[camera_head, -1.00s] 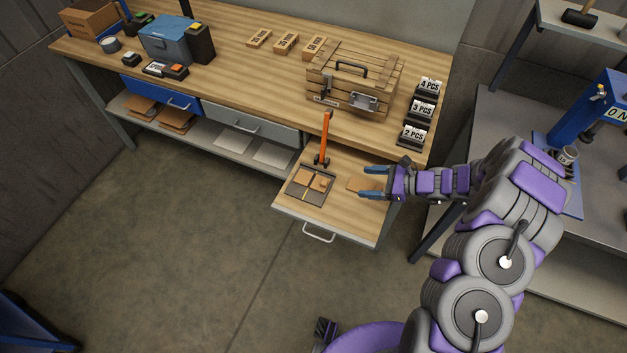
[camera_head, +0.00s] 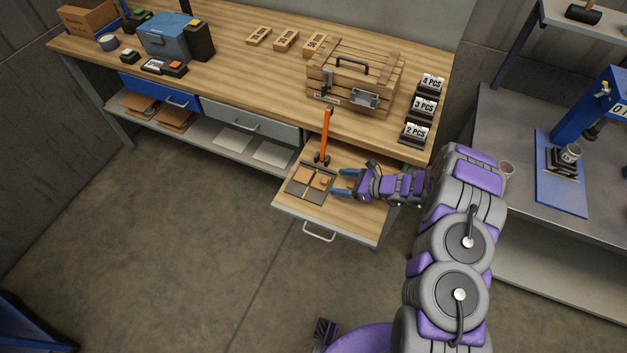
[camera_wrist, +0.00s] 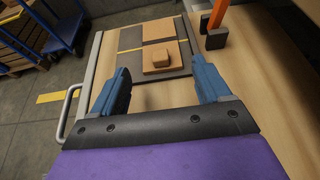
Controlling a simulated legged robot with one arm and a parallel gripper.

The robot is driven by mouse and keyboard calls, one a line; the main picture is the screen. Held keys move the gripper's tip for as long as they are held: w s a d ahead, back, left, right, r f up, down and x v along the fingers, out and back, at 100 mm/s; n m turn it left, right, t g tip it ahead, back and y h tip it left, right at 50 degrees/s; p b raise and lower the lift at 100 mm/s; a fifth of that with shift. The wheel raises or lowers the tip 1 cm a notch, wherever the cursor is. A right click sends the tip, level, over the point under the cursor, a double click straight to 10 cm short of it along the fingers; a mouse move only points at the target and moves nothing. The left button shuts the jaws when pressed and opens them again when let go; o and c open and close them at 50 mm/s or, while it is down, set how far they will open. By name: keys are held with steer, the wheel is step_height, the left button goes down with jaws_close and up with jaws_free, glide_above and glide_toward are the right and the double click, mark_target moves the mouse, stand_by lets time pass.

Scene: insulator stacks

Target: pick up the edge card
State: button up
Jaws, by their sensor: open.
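Two tan square cards lie on a dark mat (camera_head: 298,189) with yellow lines, on the pulled-out drawer (camera_head: 345,222). In the wrist view, one card (camera_wrist: 158,29) is farther off. I cannot tell which is the edge card. My gripper (camera_head: 338,182) is open just right of the mat in the head view. In the wrist view, its blue fingers (camera_wrist: 160,65) are spread to either side of the nearer card, with nothing held. The drawer surface under my gripper is hidden in the head view.
An orange-handled tool (camera_head: 326,137) stands upright behind the mat. A wooden crate (camera_head: 352,88) and number signs (camera_head: 422,107) are on the bench behind. A shelf with a blue stand (camera_head: 565,185) is at right.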

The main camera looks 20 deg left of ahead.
mark_target(325, 180)
steer(key=b+x, duration=0.1)
steer(key=x, duration=0.4)
steer(key=shift+f, duration=0.2)
steer(key=shift+w+a+f, duration=0.1)
steer(key=shift+a, duration=0.4)
steer(key=c, duration=0.9)
